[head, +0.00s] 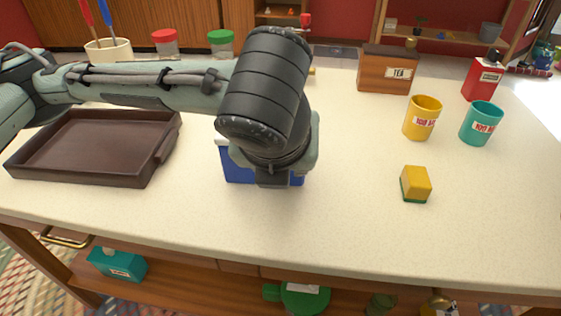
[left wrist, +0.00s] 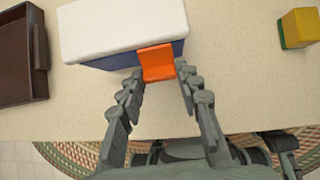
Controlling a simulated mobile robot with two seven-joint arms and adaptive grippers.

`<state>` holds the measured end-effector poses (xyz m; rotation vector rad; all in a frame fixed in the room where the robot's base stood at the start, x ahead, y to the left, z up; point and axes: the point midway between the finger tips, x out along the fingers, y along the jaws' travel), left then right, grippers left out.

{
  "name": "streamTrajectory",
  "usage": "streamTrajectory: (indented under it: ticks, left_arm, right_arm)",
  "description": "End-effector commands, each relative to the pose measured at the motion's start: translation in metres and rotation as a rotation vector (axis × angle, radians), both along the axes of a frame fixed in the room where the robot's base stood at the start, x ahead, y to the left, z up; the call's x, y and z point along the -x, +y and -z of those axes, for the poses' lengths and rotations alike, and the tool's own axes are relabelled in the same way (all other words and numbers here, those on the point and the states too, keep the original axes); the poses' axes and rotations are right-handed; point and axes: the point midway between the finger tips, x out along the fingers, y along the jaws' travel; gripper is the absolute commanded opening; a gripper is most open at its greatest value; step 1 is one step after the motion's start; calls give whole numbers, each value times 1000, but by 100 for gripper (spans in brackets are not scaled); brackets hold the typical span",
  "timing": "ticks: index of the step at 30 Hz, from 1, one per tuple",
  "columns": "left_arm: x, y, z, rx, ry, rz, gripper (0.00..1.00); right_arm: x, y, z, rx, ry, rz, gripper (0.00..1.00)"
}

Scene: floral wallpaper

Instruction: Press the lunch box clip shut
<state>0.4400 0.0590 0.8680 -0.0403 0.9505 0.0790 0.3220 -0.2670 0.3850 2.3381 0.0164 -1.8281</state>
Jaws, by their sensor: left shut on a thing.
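The lunch box has a white lid and a blue body (left wrist: 115,28). In the left wrist view it stands at the top, its front side facing me. Its orange clip (left wrist: 157,62) sits at the front edge and sticks out; I cannot tell its exact angle. My left gripper (left wrist: 159,73) is shut on the clip, with one fingertip at each side of it. In the head view my left arm and wrist hide most of the lunch box; a strip of its blue front (head: 236,173) shows, and the clip is hidden. My right gripper is in neither view.
A brown tray (head: 152,172) lies left of the lunch box. A yellow and green sponge (head: 416,184) lies to the right. A yellow mug (head: 422,118), a teal mug (head: 481,124) and a tea box (head: 387,72) stand farther back. The front counter is clear.

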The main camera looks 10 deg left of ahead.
Motion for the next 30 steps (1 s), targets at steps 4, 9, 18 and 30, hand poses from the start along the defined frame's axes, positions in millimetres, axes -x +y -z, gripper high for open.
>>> streamTrajectory:
  ticks: [4, 9, 18, 30]
  left_arm:
    - [0, 0, -1, 0, -2, 0, 5]
    - [0, 0, 0, 1, -1, 1, 40]
    - [0, 0, 0, 1, -1, 1, 55]
    - [20, -3, -33, 2, -9, 5, 55]
  right_arm:
    - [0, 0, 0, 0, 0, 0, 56]
    - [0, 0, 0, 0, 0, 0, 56]
    - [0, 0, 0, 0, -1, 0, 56]
    - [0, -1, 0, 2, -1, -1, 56]
